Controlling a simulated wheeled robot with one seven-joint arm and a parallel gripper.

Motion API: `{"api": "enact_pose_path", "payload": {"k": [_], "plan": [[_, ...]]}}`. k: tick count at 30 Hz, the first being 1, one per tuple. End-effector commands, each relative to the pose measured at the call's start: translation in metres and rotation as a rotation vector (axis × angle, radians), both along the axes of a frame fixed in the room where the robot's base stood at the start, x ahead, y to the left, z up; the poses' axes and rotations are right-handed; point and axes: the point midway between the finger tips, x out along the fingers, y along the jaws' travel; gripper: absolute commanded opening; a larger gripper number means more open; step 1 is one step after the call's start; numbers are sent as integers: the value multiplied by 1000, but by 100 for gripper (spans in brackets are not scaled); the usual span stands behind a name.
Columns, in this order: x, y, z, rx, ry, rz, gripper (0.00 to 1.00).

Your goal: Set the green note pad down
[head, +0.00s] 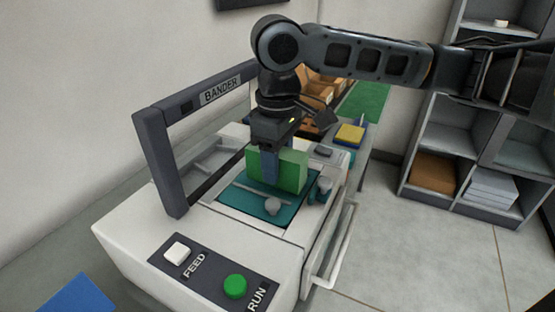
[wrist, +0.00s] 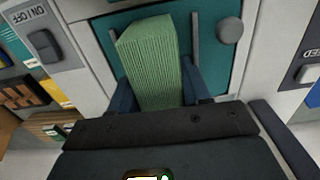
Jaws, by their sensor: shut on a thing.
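The green note pad (head: 291,172) is a thick upright block in the head view, over the teal bed (head: 236,198) of the machine labelled BANDER. My gripper (head: 269,166) points down and is shut on the pad. In the wrist view the pad (wrist: 151,62) stands between the two fingers of my gripper (wrist: 160,88), tilted a little in the picture. The teal bed (wrist: 208,66) shows behind it. I cannot tell whether the pad's lower edge touches the bed.
The machine's dark arch (head: 158,165) rises left of my gripper. A grey knob (head: 273,206) and a rail stand on the bed near the pad. The FEED button (head: 178,252) and green RUN button (head: 235,286) are in front. Shelves (head: 433,172) stand at right.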

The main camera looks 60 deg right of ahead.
Motion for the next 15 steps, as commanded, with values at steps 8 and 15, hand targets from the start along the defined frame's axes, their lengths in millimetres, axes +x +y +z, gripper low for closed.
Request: {"api": "enact_pose_path", "payload": {"k": [8, 15], "plan": [[0, 0, -3, 0, 0, 0, 57], [0, 0, -3, 0, 0, 0, 72]]}}
